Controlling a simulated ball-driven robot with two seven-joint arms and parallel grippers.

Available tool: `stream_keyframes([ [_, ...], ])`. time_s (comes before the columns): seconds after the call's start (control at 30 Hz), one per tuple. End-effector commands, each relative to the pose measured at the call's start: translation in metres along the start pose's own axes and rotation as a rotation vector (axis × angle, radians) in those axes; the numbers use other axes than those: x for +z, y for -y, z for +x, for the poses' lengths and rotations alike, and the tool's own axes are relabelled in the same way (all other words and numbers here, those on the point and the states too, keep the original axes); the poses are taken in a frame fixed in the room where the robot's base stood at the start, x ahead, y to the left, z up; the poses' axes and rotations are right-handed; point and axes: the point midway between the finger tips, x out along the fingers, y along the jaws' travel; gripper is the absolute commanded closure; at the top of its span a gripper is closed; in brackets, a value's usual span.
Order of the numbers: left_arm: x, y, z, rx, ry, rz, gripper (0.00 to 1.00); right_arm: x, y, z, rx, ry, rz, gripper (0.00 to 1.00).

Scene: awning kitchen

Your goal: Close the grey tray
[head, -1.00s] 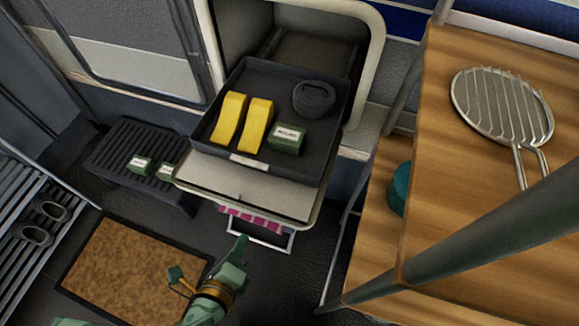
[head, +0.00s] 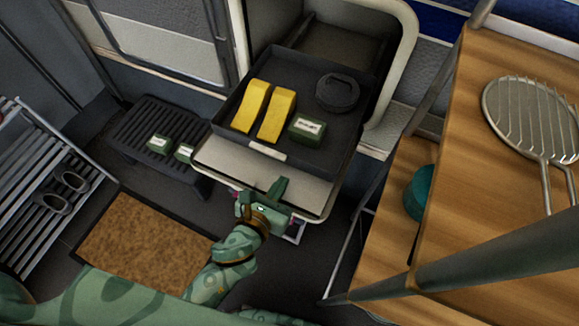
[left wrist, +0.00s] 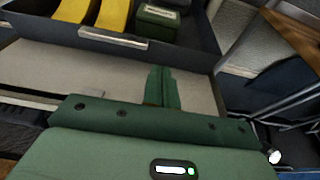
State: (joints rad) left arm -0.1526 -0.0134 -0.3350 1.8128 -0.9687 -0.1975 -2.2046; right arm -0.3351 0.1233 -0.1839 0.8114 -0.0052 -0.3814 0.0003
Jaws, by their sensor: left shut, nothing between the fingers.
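The grey tray (head: 324,166) is pulled out of its housing (head: 390,75) above a pale ledge. It holds two yellow blocks (head: 275,114), a green box (head: 306,129) and a dark round lidded item (head: 338,92). A light label (head: 268,149) marks its front wall. In the left wrist view the tray's front wall (left wrist: 160,52) crosses the top, beyond my fingers. My left gripper (head: 278,190) is shut and empty, over the ledge's front edge and short of the tray front. It also shows in the left wrist view (left wrist: 162,74). My right gripper is not in view.
A dark slatted stool (head: 170,122) with two small green boxes stands left on the floor. A brown mat (head: 135,240) lies in front of it. Wooden shelves (head: 455,150) with a wire strainer (head: 530,115) and metal posts crowd the right side. A rack with sandals is far left.

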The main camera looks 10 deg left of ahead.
Motion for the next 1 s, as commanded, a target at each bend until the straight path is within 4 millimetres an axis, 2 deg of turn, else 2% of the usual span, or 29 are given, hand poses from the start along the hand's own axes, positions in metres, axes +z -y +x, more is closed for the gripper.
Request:
stream_keyframes([
  [0.1, 0.002, 0.0, 0.023, 0.0, 0.001, -0.001, 1.0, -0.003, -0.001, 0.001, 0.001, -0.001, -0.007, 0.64],
  [0.3, 0.009, 0.0, 0.045, 0.0, 0.0, -0.001, 1.0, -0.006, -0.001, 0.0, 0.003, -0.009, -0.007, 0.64],
  [0.6, 0.011, 0.0, 0.051, 0.0, -0.002, -0.001, 1.0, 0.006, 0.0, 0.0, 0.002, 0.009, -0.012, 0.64],
  [0.83, 0.012, 0.0, 0.052, 0.0, -0.001, -0.002, 1.0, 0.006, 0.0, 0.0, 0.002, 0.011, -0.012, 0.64],
  [1.0, 0.019, -0.002, 0.073, 0.0, 0.002, 0.001, 1.0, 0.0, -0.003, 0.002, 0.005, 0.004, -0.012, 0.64],
])
